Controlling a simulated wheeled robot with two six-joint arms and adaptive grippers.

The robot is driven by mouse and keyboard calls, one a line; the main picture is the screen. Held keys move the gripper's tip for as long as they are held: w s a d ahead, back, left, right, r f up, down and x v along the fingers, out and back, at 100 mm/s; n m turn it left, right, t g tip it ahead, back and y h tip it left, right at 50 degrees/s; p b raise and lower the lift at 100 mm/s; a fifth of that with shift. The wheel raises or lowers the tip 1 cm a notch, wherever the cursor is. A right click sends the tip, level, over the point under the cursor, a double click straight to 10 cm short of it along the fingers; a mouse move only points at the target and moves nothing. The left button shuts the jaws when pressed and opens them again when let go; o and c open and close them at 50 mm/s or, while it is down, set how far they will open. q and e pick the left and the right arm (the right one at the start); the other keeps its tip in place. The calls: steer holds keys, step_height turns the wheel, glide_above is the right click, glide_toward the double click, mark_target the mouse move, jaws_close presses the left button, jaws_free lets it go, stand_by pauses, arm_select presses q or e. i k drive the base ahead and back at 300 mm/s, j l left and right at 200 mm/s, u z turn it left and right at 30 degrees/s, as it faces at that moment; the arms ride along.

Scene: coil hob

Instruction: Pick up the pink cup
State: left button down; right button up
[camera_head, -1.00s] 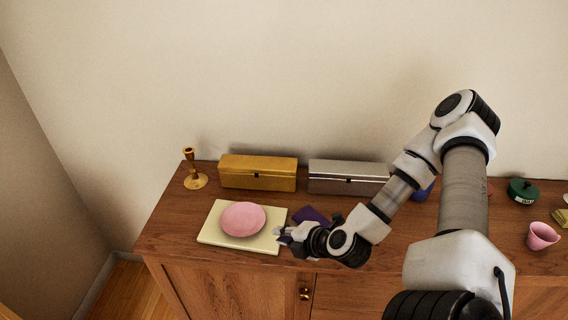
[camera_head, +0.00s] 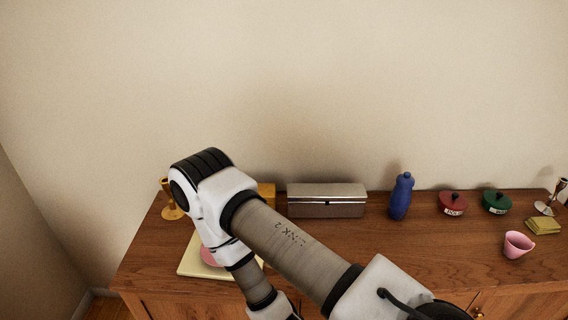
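The pink cup (camera_head: 518,244) stands upright on the wooden cabinet top at the right, near its front edge. One of my arms reaches across the middle and left of the view, well to the left of the cup. Its gripper is out of the picture below the lower edge. My other gripper does not show. Nothing touches the cup.
A blue bottle (camera_head: 401,196), a red lidded pot (camera_head: 452,203), a green lidded pot (camera_head: 496,202) and a silver box (camera_head: 327,200) line the back. Yellow sponges (camera_head: 543,226) lie beside the cup. A pink plate (camera_head: 211,257) on a cream board (camera_head: 190,266) is partly hidden by my arm.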

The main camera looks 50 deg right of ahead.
mark_target(516, 244)
steer(key=z, duration=0.9)
steer(key=j+z, duration=0.1)
steer(key=z, duration=0.8)
steer(key=k+z, duration=0.1)
steer(key=z, duration=1.25)
